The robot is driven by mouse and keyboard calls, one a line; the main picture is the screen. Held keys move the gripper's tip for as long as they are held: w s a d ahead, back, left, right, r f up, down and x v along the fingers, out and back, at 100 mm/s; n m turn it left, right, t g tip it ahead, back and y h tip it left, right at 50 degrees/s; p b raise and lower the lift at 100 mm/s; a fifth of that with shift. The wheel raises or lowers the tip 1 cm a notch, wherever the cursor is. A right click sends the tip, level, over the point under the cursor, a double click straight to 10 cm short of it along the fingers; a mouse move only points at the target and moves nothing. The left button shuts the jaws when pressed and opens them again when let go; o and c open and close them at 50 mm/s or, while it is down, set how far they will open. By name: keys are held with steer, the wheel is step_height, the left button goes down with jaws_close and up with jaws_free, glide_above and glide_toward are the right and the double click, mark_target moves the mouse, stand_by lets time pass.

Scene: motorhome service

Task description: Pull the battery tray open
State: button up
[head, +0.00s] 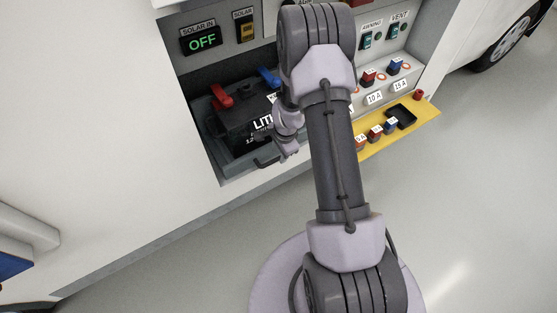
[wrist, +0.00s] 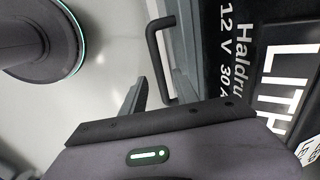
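The grey battery tray (head: 215,151) sits in the low compartment of the motorhome's side and holds a black lithium battery (head: 238,128) with a red and a blue terminal clamp. The tray's dark bar handle (head: 266,163) is on its front; it also shows in the wrist view (wrist: 154,50). My gripper (head: 287,153) is just right of the handle in the head view. In the wrist view my gripper (wrist: 141,92) has a finger close beside the handle's near end. I cannot tell whether it touches the handle, and the finger gap is not clear.
A solar panel display (head: 202,41) reads OFF above the tray. To the right are switches, fuses on a white panel (head: 388,85), and a yellow shelf (head: 428,110) with small fuses and a black dish. The floor (head: 480,200) in front is clear.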

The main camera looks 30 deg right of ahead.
steer(key=shift+w+f+b, duration=0.25)
steer(key=shift+f+b, duration=0.05)
steer(key=shift+f, duration=0.95)
steer(key=shift+c, duration=0.3)
jaws_close()
